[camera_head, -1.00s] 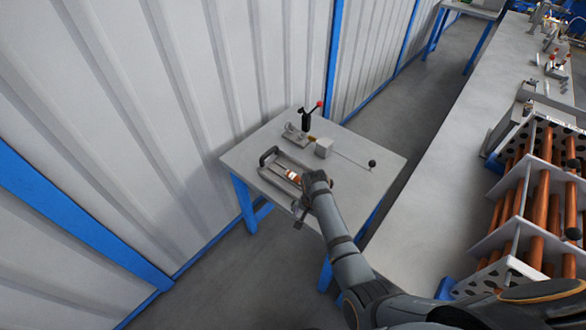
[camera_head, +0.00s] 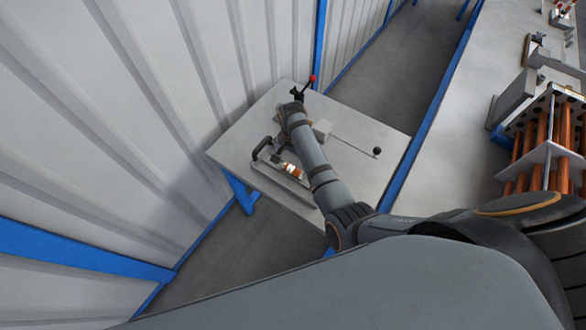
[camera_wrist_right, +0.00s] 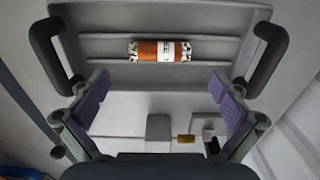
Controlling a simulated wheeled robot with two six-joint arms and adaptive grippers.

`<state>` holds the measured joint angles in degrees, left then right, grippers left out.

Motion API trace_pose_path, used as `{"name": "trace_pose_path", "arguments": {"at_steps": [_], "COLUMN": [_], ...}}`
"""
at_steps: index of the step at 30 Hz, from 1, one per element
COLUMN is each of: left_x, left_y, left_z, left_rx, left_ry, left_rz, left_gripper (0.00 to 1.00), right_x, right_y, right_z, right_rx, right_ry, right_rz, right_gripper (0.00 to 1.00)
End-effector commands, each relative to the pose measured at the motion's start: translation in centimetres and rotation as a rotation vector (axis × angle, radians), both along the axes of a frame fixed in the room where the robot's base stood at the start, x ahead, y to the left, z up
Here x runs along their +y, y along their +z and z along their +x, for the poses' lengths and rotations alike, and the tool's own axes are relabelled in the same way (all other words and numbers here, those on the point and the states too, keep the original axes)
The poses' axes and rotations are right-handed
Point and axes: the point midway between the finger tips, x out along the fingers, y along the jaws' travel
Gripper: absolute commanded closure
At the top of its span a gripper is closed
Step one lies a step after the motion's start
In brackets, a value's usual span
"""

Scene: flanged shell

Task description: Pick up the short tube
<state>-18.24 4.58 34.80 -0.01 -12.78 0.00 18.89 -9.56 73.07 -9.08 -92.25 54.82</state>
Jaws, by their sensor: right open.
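The short tube (camera_head: 292,169) is copper-coloured with a white label and pale, speckled ends. It lies in a grey tray (camera_wrist_right: 110,69) on the small table. In the right wrist view the tube (camera_wrist_right: 160,50) lies crosswise near the top, between the tray's dark handles. My right gripper (camera_wrist_right: 161,100) is open and empty, its purple-padded fingers wide apart and below the tube in that view. In the head view the right gripper (camera_head: 289,108) is over the far part of the table, beyond the tube, its fingers mostly hidden by the wrist. My left gripper is not in view.
A clamp with a red-knobbed lever (camera_head: 312,79), a grey block (camera_head: 322,129) and a rod ending in a black ball (camera_head: 377,151) stand on the table. A ribbed wall (camera_head: 120,120) rises at left. A rack of copper tubes (camera_head: 545,140) stands right.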

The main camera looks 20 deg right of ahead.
Motion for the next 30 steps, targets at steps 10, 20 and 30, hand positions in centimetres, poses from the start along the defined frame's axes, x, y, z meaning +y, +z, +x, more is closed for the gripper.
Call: {"name": "trace_pose_path", "arguments": {"at_steps": [10, 20, 30], "left_x": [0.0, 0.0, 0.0], "left_y": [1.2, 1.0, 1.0], "left_z": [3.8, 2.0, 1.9], "left_rx": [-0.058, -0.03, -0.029], "left_ry": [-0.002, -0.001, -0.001], "left_rz": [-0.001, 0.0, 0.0], "left_gripper": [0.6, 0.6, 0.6], "right_x": [-0.3, -0.4, -0.4], "right_y": [-2.6, -6.1, -6.0], "right_z": [-0.2, -0.2, -0.2], "right_rx": [0.004, -0.001, -0.001], "right_ry": [0.0, -0.001, 0.0], "right_rz": [0.0, 0.001, 0.001], "right_gripper": [0.0, 0.0, 0.3]}}
